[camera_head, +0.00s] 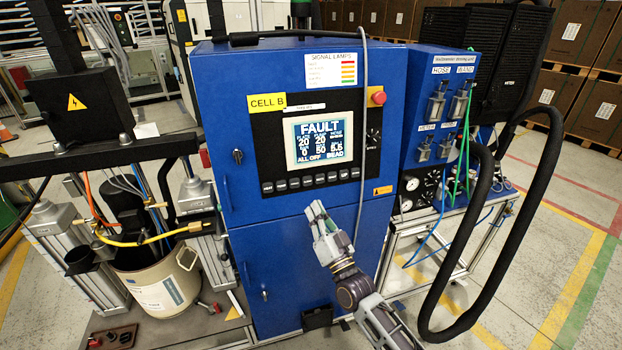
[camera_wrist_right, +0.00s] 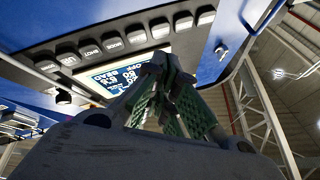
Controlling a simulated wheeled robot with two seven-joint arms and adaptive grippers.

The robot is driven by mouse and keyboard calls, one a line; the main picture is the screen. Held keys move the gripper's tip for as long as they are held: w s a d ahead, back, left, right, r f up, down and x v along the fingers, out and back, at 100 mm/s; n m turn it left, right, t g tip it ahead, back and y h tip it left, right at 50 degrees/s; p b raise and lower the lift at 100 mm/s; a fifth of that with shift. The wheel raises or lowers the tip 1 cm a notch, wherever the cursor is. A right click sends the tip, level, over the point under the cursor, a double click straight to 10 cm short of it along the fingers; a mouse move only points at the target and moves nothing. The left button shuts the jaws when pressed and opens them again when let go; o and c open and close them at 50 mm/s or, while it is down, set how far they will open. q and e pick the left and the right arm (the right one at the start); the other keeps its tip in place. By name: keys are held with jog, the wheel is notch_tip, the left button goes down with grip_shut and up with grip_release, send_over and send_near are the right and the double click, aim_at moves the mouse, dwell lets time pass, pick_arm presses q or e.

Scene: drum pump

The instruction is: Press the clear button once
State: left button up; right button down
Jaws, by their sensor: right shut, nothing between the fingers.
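A row of dark push buttons (camera_head: 307,181) runs below the screen on the blue cabinet's black panel. The row also shows in the right wrist view (camera_wrist_right: 112,40). The button labels are too small or blurred for me to tell which one is clear. The lit screen (camera_head: 320,139) reads FAULT, with numbers and ALL OFF and BEAD below. My right gripper (camera_head: 316,211) is shut and empty, its tips just below the middle of the button row. In the right wrist view its fingertips (camera_wrist_right: 170,62) overlap the screen's edge; contact cannot be told. My left gripper is not in view.
A red stop button (camera_head: 379,97) and a rotary knob (camera_head: 373,139) sit right of the screen. A grey cable (camera_head: 361,190) hangs down the cabinet front. A thick black hose (camera_head: 536,190) loops at right. A drum (camera_head: 157,283) stands at left.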

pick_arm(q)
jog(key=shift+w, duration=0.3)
pick_arm(e)
jog(key=d+r+m+t, duration=0.1)
jog(key=r+m+t, duration=0.1)
jog(key=r, duration=0.1)
jog(key=d+r+m+h, duration=0.1)
jog(key=shift+s+d+r+m+t, duration=0.35)
jog(key=shift+s+r+m+t, duration=0.05)
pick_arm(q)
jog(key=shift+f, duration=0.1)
pick_arm(e)
jog(key=shift+w, duration=0.1)
